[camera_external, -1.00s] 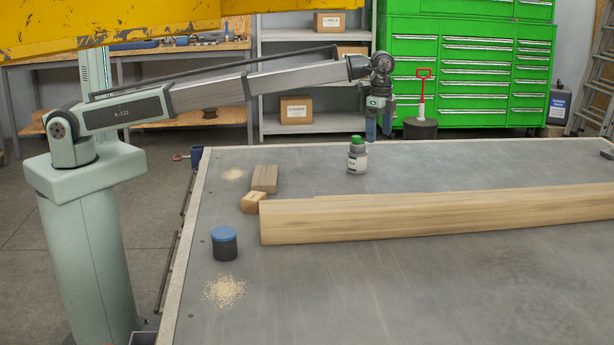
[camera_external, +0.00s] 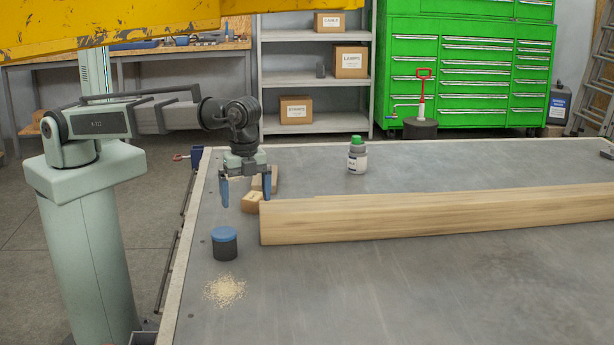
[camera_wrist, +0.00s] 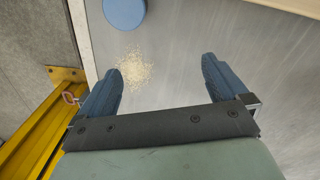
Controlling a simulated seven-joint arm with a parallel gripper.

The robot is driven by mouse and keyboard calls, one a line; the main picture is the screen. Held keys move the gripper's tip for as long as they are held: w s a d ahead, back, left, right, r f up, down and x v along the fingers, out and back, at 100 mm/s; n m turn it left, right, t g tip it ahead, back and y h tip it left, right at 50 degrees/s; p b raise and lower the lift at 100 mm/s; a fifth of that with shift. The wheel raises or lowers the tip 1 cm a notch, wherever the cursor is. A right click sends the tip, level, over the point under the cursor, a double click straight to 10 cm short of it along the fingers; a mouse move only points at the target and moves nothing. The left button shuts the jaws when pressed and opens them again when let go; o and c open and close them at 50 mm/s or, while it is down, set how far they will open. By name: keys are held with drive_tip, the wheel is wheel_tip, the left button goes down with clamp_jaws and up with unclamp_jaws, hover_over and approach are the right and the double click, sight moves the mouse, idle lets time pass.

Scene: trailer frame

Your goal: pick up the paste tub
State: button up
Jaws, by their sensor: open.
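The paste tub (camera_external: 224,247) looks to be the short dark tub with a blue lid, upright near the left end of the table. Its round blue lid (camera_wrist: 124,12) is cut by the top edge of the wrist view, beyond and between the fingertips. My gripper (camera_external: 245,194) is open and empty, with its blue fingers pointing down. In the external view it appears above and slightly right of the tub, in front of the small wood blocks.
A long wooden beam (camera_external: 430,218) lies right of the tub. A small wood block (camera_external: 252,203) sits at its left end. A green-capped bottle (camera_external: 357,157) stands farther back. Sawdust (camera_external: 225,290) lies in front of the tub; the foreground table is otherwise clear.

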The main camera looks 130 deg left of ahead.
hover_over(224, 232)
drive_tip(key=f, duration=0.1)
drive_tip(key=shift+m, duration=0.8)
drive_tip(key=shift+f, duration=7.05)
drive_tip(key=c, duration=1.2)
drive_tip(key=shift+r, duration=0.15)
drive_tip(key=shift+c, duration=0.2)
